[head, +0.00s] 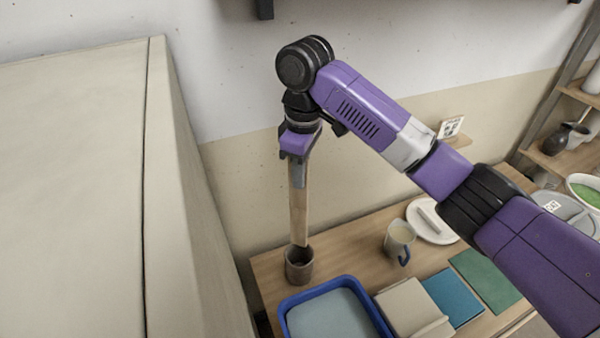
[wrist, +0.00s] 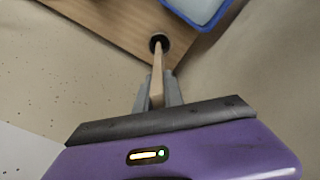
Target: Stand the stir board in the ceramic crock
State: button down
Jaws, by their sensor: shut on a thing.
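The stir board (head: 299,212) is a long pale wooden strip hanging upright below my gripper (head: 298,170). My gripper is shut on its upper end. The ceramic crock (head: 299,268) is a small brown-grey cup on the table near its left end. In the head view the board's lower end overlaps the crock's back rim, and I cannot tell how far it is inside. In the wrist view the board (wrist: 157,70) runs from between the fingers (wrist: 157,92) to the dark mouth of the crock (wrist: 160,40). Its lower tip appears at or within the opening.
A blue-rimmed tray (head: 284,312) stands just right of the crock on the wooden table (head: 345,248). A mug (head: 399,240), a white plate (head: 428,222), a beige book-like block (head: 408,306) and teal and green sheets (head: 486,278) lie farther right. A large beige cabinet-like body (head: 75,190) fills the left.

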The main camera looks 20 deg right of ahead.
notch_tip(320, 180, down, 13)
jog(key=b, duration=0.5)
jog(key=shift+r+b, duration=0.15)
jog(key=shift+b, duration=0.2)
dwell(0.5)
jog(key=c, duration=1.4)
grip_release()
jog(key=shift+o, duration=0.2)
notch_tip(320, 180, up, 8)
